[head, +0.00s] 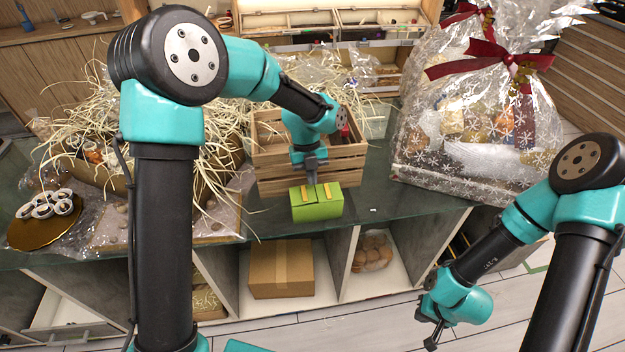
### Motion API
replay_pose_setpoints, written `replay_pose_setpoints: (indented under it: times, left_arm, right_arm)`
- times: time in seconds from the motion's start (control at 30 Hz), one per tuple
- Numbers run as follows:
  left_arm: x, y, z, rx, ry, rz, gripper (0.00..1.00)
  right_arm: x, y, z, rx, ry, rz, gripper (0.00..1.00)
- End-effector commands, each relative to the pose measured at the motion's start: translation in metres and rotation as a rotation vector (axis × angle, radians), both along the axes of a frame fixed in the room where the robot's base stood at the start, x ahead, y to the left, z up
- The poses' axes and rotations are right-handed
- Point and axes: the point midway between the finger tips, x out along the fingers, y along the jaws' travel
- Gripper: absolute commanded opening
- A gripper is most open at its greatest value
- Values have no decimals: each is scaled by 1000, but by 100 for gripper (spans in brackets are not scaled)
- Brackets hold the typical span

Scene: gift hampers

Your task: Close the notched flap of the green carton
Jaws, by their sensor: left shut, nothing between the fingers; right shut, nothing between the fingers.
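The small green carton (318,210) stands on the glass counter near its front edge, in the middle of the head view. Its top shows two green panels with yellow strips on them; which panel is notched and how far it is closed is too small to tell. My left gripper (312,182) points down, shut and empty, directly over the carton's top, at or very near the flaps. It hides part of the top's back edge. My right gripper (432,342) is shut and empty, low at the right, in front of the counter and well away from the carton.
A wooden crate (275,170) stands just behind the carton. A wrapped hamper (470,140) with a red bow is at the right, and straw-filled baskets are at the left. A cardboard box (281,268) sits on the shelf below. The glass right of the carton (400,205) is mostly clear.

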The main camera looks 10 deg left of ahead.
Motion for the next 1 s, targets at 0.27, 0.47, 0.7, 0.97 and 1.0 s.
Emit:
replay_pose_setpoints:
  times: [0.27, 0.47, 0.7, 0.97, 1.0]
  left_arm:
    - [5, 6, 49, -2, -4, 4, 0]
    - [16, 10, 86, -1, -5, 4, 0]
    - [25, 12, 115, 0, -2, 4, 0]
    - [26, 13, 121, 0, -1, 3, 0]
    - [26, 13, 121, 0, -1, 3, 0]
  right_arm:
    - [0, 0, 0, 0, 0, 0, 0]
    - [0, 0, 0, 0, 0, 0, 0]
    - [0, 0, 0, 0, 0, 0, 0]
    - [0, 0, 0, 0, 0, 0, 0]
    - [0, 0, 0, 0, 0, 0, 0]
